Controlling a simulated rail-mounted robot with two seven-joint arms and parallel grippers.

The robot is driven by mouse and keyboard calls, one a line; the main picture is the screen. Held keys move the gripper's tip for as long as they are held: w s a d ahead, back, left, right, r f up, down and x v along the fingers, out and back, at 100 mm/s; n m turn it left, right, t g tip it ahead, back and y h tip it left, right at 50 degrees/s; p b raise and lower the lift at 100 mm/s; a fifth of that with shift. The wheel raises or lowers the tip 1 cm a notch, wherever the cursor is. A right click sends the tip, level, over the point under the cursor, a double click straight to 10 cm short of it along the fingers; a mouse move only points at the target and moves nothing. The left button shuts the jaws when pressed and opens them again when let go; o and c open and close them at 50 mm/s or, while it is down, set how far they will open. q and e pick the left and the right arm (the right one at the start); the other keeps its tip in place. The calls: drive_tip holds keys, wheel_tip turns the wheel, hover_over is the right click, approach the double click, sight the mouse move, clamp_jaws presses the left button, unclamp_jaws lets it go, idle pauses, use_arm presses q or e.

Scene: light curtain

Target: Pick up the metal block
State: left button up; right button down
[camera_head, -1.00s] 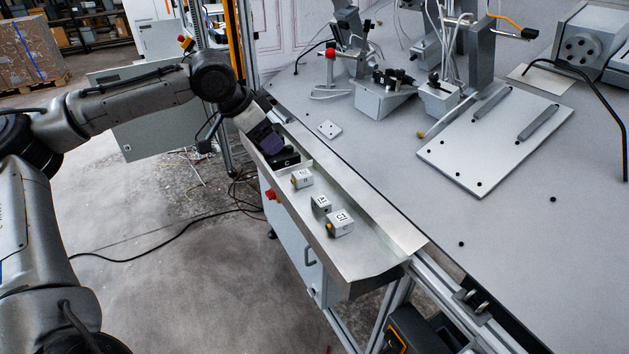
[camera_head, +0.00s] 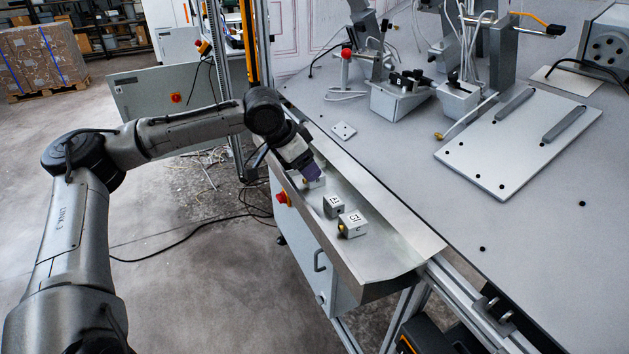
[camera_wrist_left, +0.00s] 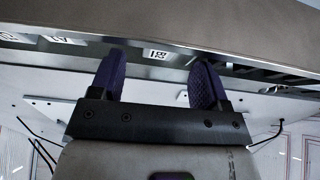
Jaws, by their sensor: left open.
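Several small metal blocks with white printed labels sit in the grey metal tray (camera_head: 385,250) along the table's edge. One block (camera_head: 352,225) is nearest the tray's near end, and another block (camera_head: 333,207) is just behind it. A third block (camera_head: 316,183) is partly hidden by my left gripper (camera_head: 311,173), which is down at the tray over it. In the left wrist view, the gripper (camera_wrist_left: 155,72) has its two purple fingers apart, with a labelled block face (camera_wrist_left: 156,54) showing between them. I cannot tell whether the fingers touch it.
The tray's raised wall (camera_head: 385,205) runs beside the blocks. On the table are a flat plate with bars (camera_head: 515,150), a small plate (camera_head: 343,131) and fixtures (camera_head: 400,95). The tray's near end is clear.

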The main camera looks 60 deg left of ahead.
sight(321, 181)
use_arm(q)
drive_tip(key=shift+x, duration=0.95)
drive_tip(key=shift+p+x, duration=0.4)
drive_tip(key=shift+x, duration=0.45)
drive_tip(key=c, duration=1.1)
